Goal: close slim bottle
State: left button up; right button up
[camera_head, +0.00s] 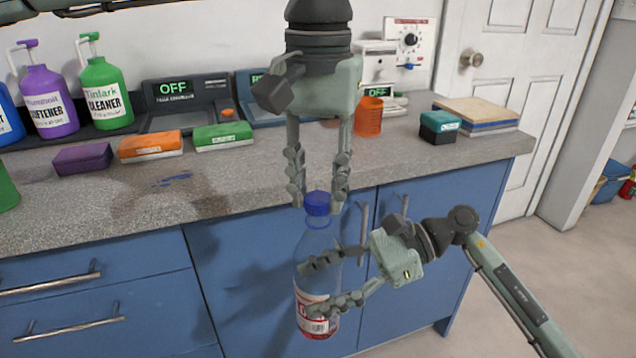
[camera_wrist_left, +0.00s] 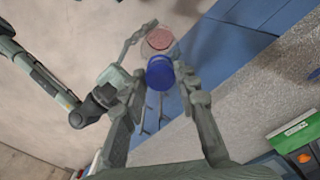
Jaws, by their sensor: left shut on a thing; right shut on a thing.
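A slim clear bottle (camera_head: 317,258) with a red and white label stands upright in the air in front of the blue cabinets. Its blue cap (camera_head: 317,203) sits at the top of the neck; whether it is fully tight I cannot tell. My left gripper (camera_head: 318,200) points down from above, with its fingers on both sides of the cap. The cap also shows between the fingers in the left wrist view (camera_wrist_left: 160,73). My right gripper (camera_head: 322,285) comes from the right and is shut around the bottle's body. Its fingers hide part of the bottle and label.
The grey counter (camera_head: 235,185) lies behind the bottle. On it are a purple box (camera_head: 82,159), an orange box (camera_head: 150,146), a green box (camera_head: 222,136), an orange cup (camera_head: 368,117) and cleaner bottles (camera_head: 105,95). Cabinet handles (camera_head: 362,235) stick out close behind my right gripper.

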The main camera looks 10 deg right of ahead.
pick_arm(q)
jog(key=shift+f, duration=0.55)
jog(key=m, duration=0.9)
jog(key=shift+m, duration=0.4)
jog(key=o, duration=0.7)
